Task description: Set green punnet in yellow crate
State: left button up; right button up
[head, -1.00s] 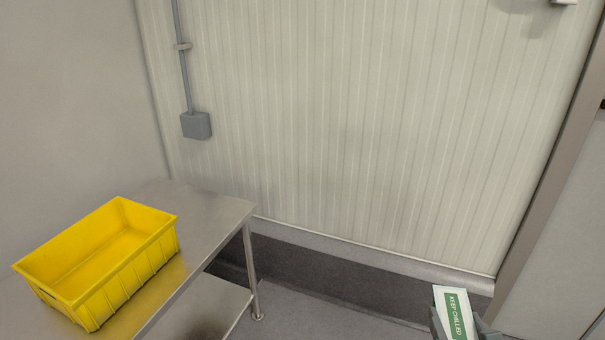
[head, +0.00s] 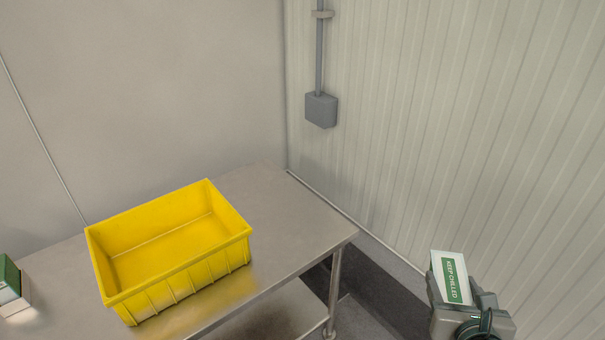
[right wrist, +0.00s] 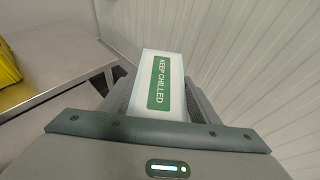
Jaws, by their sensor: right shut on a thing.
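The green punnet (head: 450,276) is a white box with a green "KEEP CHILLED" label. My right gripper (head: 456,294) is shut on it and holds it up at the lower right, off the right end of the table. In the right wrist view the punnet (right wrist: 161,85) stands out between the fingers (right wrist: 160,104). The yellow crate (head: 176,281) stands upright on the steel table, left of my right gripper, and looks empty. A corner of the crate (right wrist: 7,66) shows at the left edge of the right wrist view. My left gripper is not in view.
The steel table (head: 285,215) has bare room to the right of the crate. A green and white box (head: 12,288) lies at the table's left end, cut by the frame. A ribbed wall (head: 450,130) with a grey box (head: 321,110) stands behind.

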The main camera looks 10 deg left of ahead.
aim_at(149, 275)
jog(key=i+l+u, duration=0.2)
jog(key=u, duration=0.25)
jog(key=i+l+u, duration=0.2)
jog(key=u, duration=0.25)
jog(key=i+l+u, duration=0.15)
jog(key=l+u, duration=0.3)
jog(key=i+l+u, duration=0.1)
jog(key=u, duration=0.35)
jog(key=i+l+u, duration=0.1)
jog(key=l+u, duration=0.2)
jog(key=u, duration=0.15)
jog(key=l+u, duration=0.2)
jog(key=u, duration=0.2)
jog(key=l+u, duration=0.35)
jog(key=i+l+u, duration=0.1)
jog(key=l+u, duration=0.2)
jog(key=i+j, duration=0.4)
jog(key=j, duration=0.1)
